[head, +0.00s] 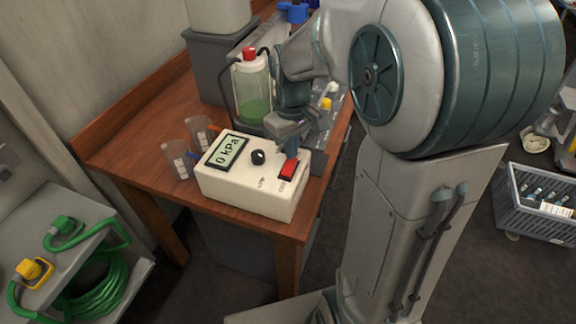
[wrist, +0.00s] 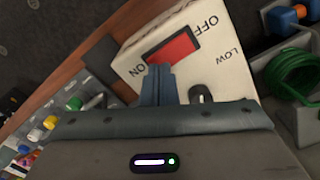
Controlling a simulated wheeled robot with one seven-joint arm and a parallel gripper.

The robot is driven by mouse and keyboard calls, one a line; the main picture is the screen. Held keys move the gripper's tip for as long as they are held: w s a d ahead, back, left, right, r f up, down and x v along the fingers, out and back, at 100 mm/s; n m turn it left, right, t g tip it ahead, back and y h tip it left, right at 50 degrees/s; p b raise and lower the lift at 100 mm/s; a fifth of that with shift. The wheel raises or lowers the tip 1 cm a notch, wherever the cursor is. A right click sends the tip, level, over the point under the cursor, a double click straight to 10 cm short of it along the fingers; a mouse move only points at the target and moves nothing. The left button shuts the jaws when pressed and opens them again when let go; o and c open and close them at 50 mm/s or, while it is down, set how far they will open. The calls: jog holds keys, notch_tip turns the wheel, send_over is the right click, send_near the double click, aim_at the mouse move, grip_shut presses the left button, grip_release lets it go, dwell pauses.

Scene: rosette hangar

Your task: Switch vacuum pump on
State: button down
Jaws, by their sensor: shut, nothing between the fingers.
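The vacuum pump (head: 250,186) is a cream box on the wooden bench, with a display reading 0 kPa (head: 228,152), a black knob (head: 258,157) and a red rocker switch (head: 288,169). In the wrist view the red switch (wrist: 172,51) lies between the OFF and ON labels, with the knob (wrist: 201,94) to its lower right. My gripper (head: 291,153) is shut and empty, its fingertips pointing down right at the switch. In the wrist view the fingertips (wrist: 158,70) overlap the ON-side edge of the switch. I cannot tell whether they touch it.
A bottle of green liquid with a red cap (head: 252,88) stands behind the pump. Two clear cups (head: 178,158) stand left of it. A green hose coil (head: 100,285) lies on a lower shelf at left. A grey crate (head: 540,203) is on the floor at right.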

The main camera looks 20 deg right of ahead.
jog(key=shift+f+b, duration=0.55)
jog(key=shift+f, duration=0.25)
dwell(0.4)
jog(key=shift+r+p, duration=2.8)
jog(key=shift+r, duration=0.8)
jog(key=shift+s, duration=0.1)
jog(key=s+r+m+t, duration=0.3)
jog(key=s+m, duration=0.1)
jog(key=s, duration=1)
jog(key=shift+s+m, duration=0.15)
jog(key=shift+m, duration=0.25)
